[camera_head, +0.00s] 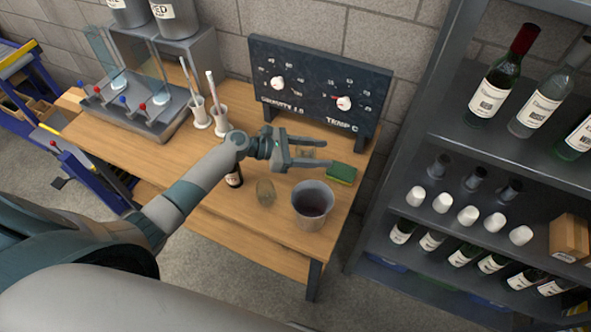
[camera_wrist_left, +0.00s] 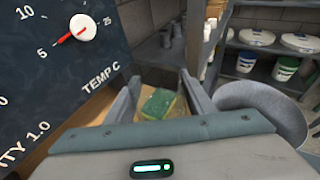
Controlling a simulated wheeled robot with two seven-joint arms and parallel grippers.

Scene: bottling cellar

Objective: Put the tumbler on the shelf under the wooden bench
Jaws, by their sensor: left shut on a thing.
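My left gripper (camera_head: 327,154) is over the right part of the wooden bench (camera_head: 165,160), in front of the dark gauge panel. Its fingers stand apart, shut on a faint see-through thing that looks like the tumbler (camera_head: 305,151). In the left wrist view, the fingers (camera_wrist_left: 160,88) frame a green and yellow sponge behind the clear glass; the tumbler's outline is hard to make out. A strip of wood (camera_head: 250,246) shows below the bench's front edge, seemingly the under-shelf; most of it is hidden by the bench top. My right gripper is not in view.
The sponge (camera_head: 341,173), a grey bucket of dark liquid (camera_head: 312,207), a small see-through glass (camera_head: 265,192) and a dark bottle (camera_head: 234,176) stand close around the gripper. The gauge panel (camera_head: 318,88) is behind. A metal rack of bottles (camera_head: 440,150) stands right.

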